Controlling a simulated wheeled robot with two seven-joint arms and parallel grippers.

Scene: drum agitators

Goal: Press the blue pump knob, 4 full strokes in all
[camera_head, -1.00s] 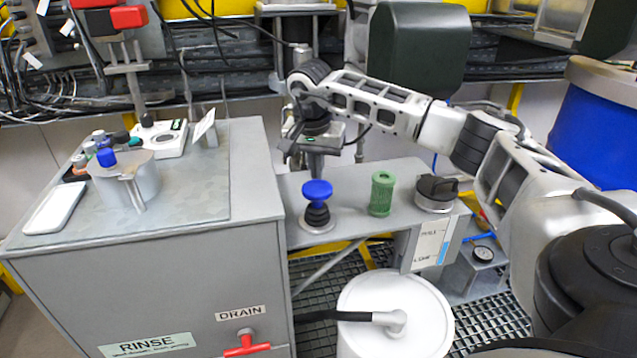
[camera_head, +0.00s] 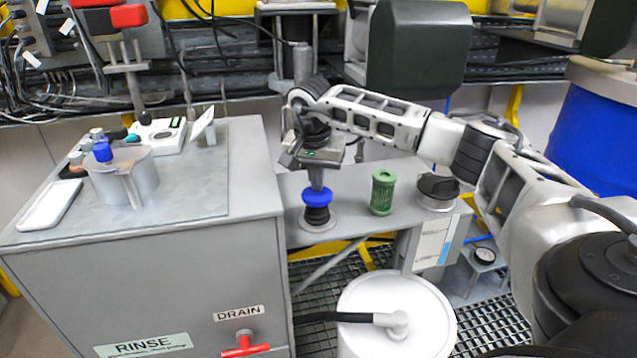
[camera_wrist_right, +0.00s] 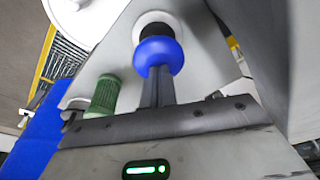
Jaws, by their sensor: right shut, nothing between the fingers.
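The blue pump knob (camera_head: 317,196) sits on a black bellows (camera_head: 317,216) with a pale round base on the grey shelf. My right gripper (camera_head: 317,185) is shut and points down from above, its fingertips at the top of the knob. In the right wrist view the closed fingers (camera_wrist_right: 157,78) reach to the blue knob (camera_wrist_right: 159,55), and they look to be touching it. The fingertips hide part of the knob's top. My left gripper is not in view.
A green ribbed cylinder (camera_head: 382,192) and a black-topped round fitting (camera_head: 437,192) stand right of the pump. The grey rinse cabinet (camera_head: 140,290) rises close on the left. A white drum (camera_head: 395,320) stands below the shelf in front.

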